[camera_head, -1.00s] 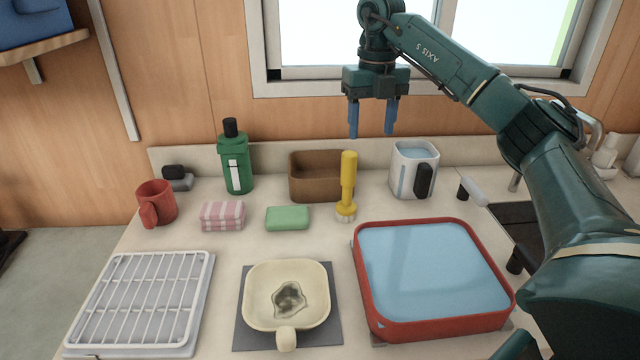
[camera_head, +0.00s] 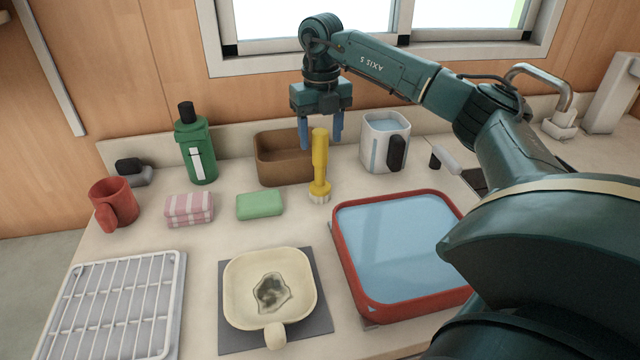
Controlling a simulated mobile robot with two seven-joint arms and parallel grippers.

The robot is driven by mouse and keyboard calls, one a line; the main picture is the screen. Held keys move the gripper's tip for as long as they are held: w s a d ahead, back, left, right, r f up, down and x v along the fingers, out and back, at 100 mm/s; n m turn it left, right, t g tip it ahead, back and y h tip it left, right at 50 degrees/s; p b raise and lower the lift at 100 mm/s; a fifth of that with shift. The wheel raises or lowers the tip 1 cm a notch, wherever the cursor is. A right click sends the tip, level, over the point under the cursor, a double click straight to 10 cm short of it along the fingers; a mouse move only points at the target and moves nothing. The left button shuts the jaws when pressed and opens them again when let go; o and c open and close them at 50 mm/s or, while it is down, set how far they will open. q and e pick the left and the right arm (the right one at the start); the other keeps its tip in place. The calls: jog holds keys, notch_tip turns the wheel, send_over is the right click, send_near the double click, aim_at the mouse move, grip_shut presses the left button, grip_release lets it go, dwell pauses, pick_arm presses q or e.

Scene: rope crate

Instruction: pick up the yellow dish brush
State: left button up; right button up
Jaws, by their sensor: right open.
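The yellow dish brush (camera_head: 320,163) stands upright on the counter, bristles down, in front of the brown bin's right end. My right gripper (camera_head: 321,143) is open, its two blue fingers pointing down. In the picture its fingers lie to either side of the top of the brush handle, which hides part of the gap between them. The handle shows in front of the gripper, and I see no contact. My left gripper is not in view.
The brown bin (camera_head: 272,160) and a white water jug (camera_head: 370,150) stand close to the brush. A green sponge (camera_head: 260,205) lies left of it. A red basin of water (camera_head: 347,255) and a dirty pan (camera_head: 232,300) are nearer. A green bottle (camera_head: 193,150) stands left.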

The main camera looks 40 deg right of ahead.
aim_at(320, 148)
jog(key=shift+a+f, duration=0.15)
jog(key=shift+f, duration=1.7)
jog(key=c, duration=1.1)
